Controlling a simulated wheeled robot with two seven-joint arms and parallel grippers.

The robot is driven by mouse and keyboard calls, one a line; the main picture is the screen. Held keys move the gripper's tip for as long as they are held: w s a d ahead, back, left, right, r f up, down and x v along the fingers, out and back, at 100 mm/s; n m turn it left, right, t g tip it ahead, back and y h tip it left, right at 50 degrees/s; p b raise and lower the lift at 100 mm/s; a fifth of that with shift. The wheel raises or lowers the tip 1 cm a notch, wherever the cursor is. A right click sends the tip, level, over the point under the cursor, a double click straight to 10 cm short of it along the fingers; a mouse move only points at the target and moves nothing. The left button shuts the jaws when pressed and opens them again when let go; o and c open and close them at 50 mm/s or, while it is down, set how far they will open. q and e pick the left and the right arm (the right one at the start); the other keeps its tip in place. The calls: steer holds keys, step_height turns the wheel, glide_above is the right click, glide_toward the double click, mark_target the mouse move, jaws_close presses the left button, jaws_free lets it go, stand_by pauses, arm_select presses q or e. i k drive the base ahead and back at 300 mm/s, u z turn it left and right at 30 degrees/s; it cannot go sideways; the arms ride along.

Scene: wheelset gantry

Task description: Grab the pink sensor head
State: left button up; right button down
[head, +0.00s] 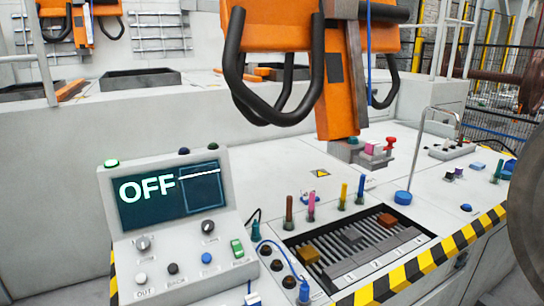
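A small pink block (371,148), which looks like the pink sensor head, sits on a grey holder (358,156) on the white bench, at the foot of the orange column. A red knob-topped piece (390,142) stands just right of it. Neither of my grippers is in view, and nothing is seen touching the pink block.
A console with a screen reading OFF (170,195) stands front left. A slotted tray (355,245) with several coloured pegs behind it is at front centre. An orange unit with black looped handles (270,60) hangs above the bench. A blue button (402,197) lies right.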

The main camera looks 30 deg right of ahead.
mark_target(369, 145)
steer(key=z, duration=3.55)
steer(key=i, duration=1.7)
steer(key=u, duration=3.9)
